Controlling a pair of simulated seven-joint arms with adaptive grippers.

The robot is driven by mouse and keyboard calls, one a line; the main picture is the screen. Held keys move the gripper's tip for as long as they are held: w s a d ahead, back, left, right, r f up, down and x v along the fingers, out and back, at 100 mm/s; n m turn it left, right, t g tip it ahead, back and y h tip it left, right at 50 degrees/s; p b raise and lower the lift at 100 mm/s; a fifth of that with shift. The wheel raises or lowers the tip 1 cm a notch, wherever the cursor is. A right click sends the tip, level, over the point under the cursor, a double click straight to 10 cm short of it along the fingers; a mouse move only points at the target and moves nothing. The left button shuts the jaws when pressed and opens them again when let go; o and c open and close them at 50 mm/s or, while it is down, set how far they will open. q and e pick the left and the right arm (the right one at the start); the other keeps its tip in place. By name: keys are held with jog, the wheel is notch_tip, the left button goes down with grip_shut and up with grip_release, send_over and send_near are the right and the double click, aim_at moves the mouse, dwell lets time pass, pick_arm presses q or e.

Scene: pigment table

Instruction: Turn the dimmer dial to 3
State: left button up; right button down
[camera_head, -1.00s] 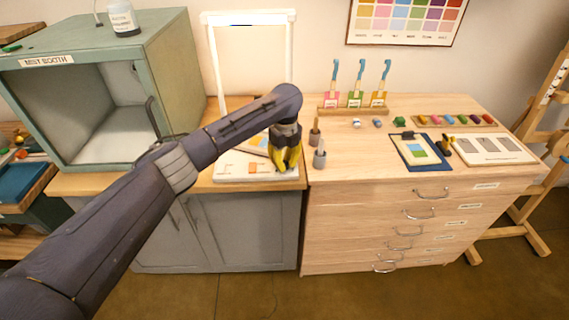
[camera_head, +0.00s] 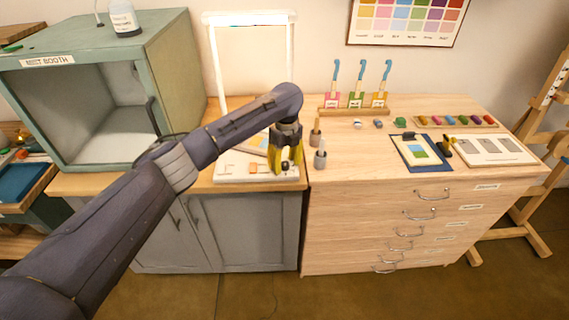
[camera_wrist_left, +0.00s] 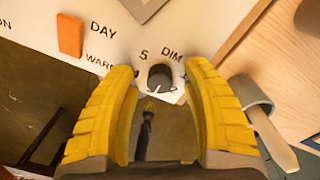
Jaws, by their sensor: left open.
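The dimmer dial (camera_wrist_left: 160,77) is a small dark round knob on the white panel (camera_wrist_left: 185,35), with "DIM" and a "5" printed by it. My left gripper (camera_wrist_left: 160,80) has yellow fingers, open, one on each side of the dial with gaps between. In the head view this gripper (camera_head: 285,166) points down at the panel's front right corner, with the dial (camera_head: 285,167) low between its fingers. The dial's exact setting is too small to read, and part of its scale is hidden by the fingers. My right gripper is in neither view.
An orange switch (camera_wrist_left: 70,36) marked "DAY" sits left of the dial. A grey cup (camera_head: 320,160) with a wooden-handled tool stands close to the right. The green mist booth (camera_head: 170,60) stands to the left. The wooden drawer cabinet (camera_head: 350,180) adjoins on the right.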

aim_at(285, 162)
pick_arm(q)
notch_tip(285, 162, up, 12)
jog(key=shift+w+f, duration=0.15)
dwell(0.4)
